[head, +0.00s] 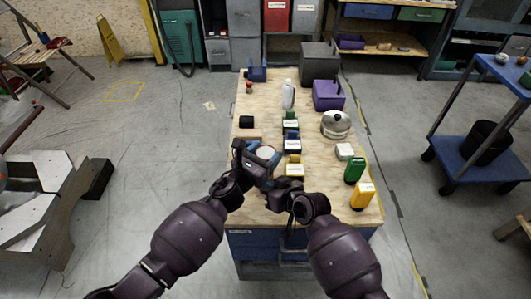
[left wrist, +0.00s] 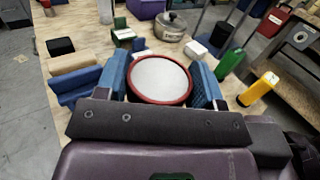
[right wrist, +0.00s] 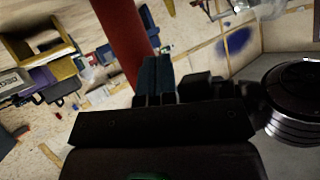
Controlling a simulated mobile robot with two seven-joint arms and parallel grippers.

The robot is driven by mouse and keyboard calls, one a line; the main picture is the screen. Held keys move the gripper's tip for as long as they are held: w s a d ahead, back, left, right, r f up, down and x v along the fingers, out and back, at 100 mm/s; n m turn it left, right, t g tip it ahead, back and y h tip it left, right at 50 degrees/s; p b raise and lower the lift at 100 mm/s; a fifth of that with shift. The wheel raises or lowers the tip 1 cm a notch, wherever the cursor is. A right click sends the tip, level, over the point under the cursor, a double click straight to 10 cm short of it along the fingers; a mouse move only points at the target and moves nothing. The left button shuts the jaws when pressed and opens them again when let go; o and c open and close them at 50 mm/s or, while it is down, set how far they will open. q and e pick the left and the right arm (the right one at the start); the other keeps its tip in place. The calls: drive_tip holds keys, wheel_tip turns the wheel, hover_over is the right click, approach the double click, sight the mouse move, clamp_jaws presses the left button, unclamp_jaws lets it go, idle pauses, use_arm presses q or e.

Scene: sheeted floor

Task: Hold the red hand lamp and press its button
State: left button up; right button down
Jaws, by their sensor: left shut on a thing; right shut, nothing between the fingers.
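The red hand lamp (left wrist: 160,78) is between the blue fingers of my left gripper (left wrist: 162,85), which is shut on it. Its round pale lens with a red rim faces up into the left wrist view. The lens also shows in the head view (head: 266,153), above the near part of the workbench. In the right wrist view the lamp's red body (right wrist: 120,38) rises just left of my right gripper (right wrist: 155,80). That gripper is shut and empty, close to the lamp; I cannot tell whether it touches. In the head view it is below the lamp (head: 280,196). The button is not discernible.
A green lamp (head: 354,170) and a yellow lamp (head: 362,195) stand at the bench's right edge. A white box (head: 344,151), a pot (head: 336,124), a white bottle (head: 288,94) and a purple bin (head: 328,95) stand farther back. Small coloured blocks (head: 292,145) line the middle.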

drive_tip(key=shift+w, duration=0.2)
idle(0.4)
drive_tip(key=shift+w, duration=0.45)
idle(0.5)
drive_tip(key=shift+s, duration=0.65)
drive_tip(key=s, duration=0.6)
drive_tip(key=shift+d, duration=0.2)
idle(0.4)
use_arm(q)
drive_tip(key=o, duration=1.1)
